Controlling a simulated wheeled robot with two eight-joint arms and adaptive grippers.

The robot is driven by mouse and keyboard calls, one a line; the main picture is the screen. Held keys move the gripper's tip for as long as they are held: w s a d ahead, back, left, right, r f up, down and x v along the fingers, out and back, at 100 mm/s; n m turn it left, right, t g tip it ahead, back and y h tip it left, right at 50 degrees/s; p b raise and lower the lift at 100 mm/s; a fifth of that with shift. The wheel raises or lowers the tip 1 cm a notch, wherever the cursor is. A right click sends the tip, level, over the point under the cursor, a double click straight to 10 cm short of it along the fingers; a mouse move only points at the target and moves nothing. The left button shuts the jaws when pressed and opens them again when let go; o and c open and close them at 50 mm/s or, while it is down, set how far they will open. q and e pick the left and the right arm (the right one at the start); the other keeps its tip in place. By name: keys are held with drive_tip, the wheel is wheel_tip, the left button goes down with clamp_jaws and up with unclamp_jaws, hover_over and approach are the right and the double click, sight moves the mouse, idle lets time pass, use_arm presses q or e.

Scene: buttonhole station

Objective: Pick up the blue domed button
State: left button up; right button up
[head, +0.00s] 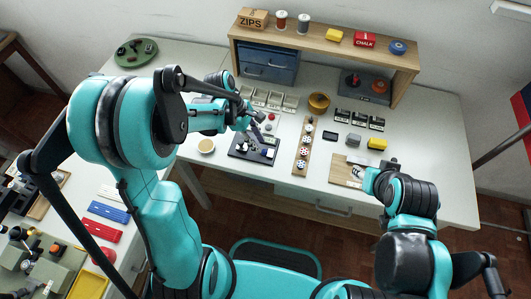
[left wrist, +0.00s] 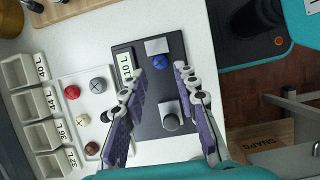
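The blue domed button (left wrist: 161,62) sits on a dark board (left wrist: 151,128), close to a white card. My left gripper (left wrist: 158,71) is open and empty, with its fingertips to either side of the blue button in the picture. I cannot tell how high they are above it.
A white tray (left wrist: 67,135) with red, grey, cream and brown buttons lies left of the dark board. Labelled bins (left wrist: 43,139) stand beyond it. A wooden strip (head: 296,168) with several round pieces is to the right. A shelf (head: 335,45) stands at the back.

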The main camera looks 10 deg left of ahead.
sight(263, 150)
use_arm(q)
drive_tip(key=b+x, duration=0.1)
drive_tip(key=x, duration=0.2)
drive_tip(key=shift+d+f, duration=0.15)
drive_tip(key=shift+f, duration=0.1)
drive_tip(key=shift+r, duration=0.1)
drive_tip(key=c, duration=0.5)
drive_tip(key=shift+c, duration=0.2)
